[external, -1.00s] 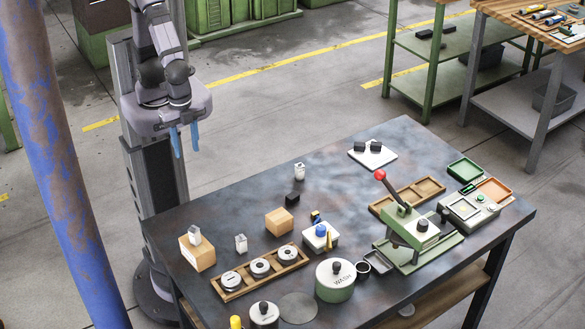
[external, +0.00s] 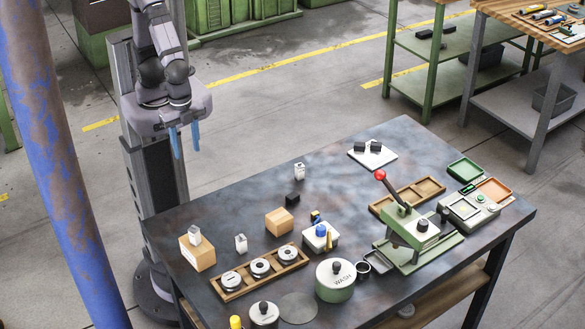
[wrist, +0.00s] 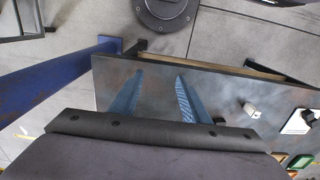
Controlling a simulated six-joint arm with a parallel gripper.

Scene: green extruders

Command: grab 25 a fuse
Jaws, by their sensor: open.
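Small white blocks with grey faces, which look like fuses, stand on the dark table: one at the back left (external: 300,171), one nearer the front (external: 240,243), and one on top of a tan box (external: 195,235). Their ratings are too small to read, so I cannot tell which is the 25 A fuse. One white block also shows in the wrist view (wrist: 252,111).
The table (external: 370,210) also holds a black block (external: 292,198), another tan box (external: 279,221), a wooden tray of round pieces (external: 235,291), a green WASH pot (external: 335,288) and a red-knobbed lever press (external: 415,228). A blue pillar (external: 65,160) stands left. The table's back left is mostly clear.

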